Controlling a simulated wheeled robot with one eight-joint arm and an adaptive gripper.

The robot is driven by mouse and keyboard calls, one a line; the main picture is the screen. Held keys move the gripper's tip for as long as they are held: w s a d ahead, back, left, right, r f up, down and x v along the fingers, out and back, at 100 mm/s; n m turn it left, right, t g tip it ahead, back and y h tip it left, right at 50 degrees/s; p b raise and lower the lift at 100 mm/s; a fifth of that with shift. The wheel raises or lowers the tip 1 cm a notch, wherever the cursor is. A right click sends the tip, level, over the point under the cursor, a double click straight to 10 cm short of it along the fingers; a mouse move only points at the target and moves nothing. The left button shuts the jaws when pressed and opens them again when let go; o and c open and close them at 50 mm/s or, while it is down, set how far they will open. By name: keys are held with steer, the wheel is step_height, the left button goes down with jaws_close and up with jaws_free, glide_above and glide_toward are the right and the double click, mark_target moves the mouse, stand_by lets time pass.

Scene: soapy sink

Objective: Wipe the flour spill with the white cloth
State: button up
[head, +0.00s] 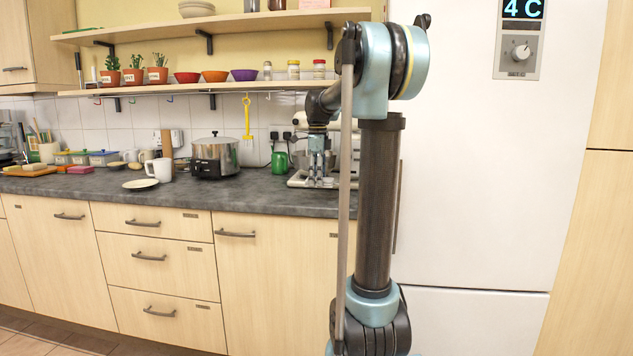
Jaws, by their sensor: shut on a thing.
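My gripper (318,172) is small in the head view and points down at the right end of the dark worktop, close to the fridge side. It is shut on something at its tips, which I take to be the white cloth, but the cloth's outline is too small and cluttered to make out. A pale machine with a flat base (303,181) stands right at the gripper and blends with it. I cannot make out the flour spill. My arm hides part of the worktop's right end.
A shelf (240,88) with bowls and potted plants hangs above. The white fridge (500,180) stands at right.

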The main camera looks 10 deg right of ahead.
steer(key=shift+r, duration=1.5)
